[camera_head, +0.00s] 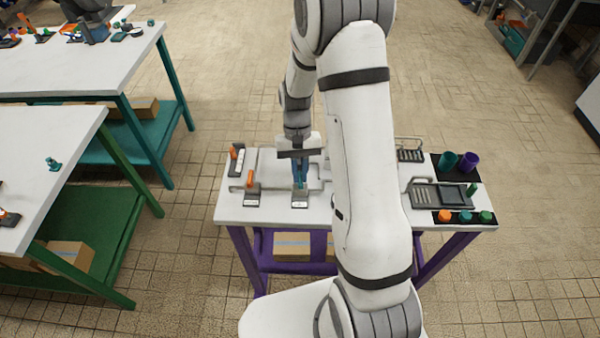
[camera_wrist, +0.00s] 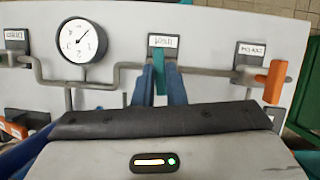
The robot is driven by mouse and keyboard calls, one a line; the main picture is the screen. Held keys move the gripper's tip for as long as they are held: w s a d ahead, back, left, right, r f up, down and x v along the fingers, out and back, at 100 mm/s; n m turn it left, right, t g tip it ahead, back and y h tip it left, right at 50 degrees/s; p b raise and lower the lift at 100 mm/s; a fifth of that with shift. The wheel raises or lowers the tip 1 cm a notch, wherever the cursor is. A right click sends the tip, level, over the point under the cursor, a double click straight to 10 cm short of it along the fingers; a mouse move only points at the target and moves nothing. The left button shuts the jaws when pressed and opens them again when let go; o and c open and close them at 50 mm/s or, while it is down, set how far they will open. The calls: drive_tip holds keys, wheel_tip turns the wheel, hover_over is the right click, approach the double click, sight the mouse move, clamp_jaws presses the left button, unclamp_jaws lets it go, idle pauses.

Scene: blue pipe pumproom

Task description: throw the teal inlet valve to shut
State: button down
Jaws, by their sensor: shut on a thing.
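The teal valve lever (camera_wrist: 159,72) is in the middle of the wrist view, just below a small label plate (camera_wrist: 163,42) on the pipe panel. It appears to point across the grey pipe run behind it. My gripper (camera_wrist: 160,84) has one blue finger on each side of the lever and is shut on it. In the head view my gripper (camera_head: 300,178) points down at the left half of the white-topped table (camera_head: 270,214). There the fingers hide most of the lever; the label plate (camera_head: 300,202) shows in front of them.
An orange lever (camera_wrist: 273,82) stands to the right of the teal one in the wrist view, and a round gauge (camera_wrist: 83,41) to its left. Cups (camera_head: 468,161) and a tray (camera_head: 438,195) occupy the table's right side. A green-legged table (camera_head: 60,125) stands left, across clear floor.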

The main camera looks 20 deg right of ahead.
drive_tip(key=shift+d+m+y, duration=0.1)
drive_tip(key=shift+m+y, duration=0.2)
drive_tip(key=shift+m, duration=0.6)
drive_tip(key=c, duration=1.5)
unclamp_jaws()
drive_tip(key=b+v, duration=0.1)
drive_tip(key=v, duration=0.7)
drive_tip(key=shift+s, duration=0.15)
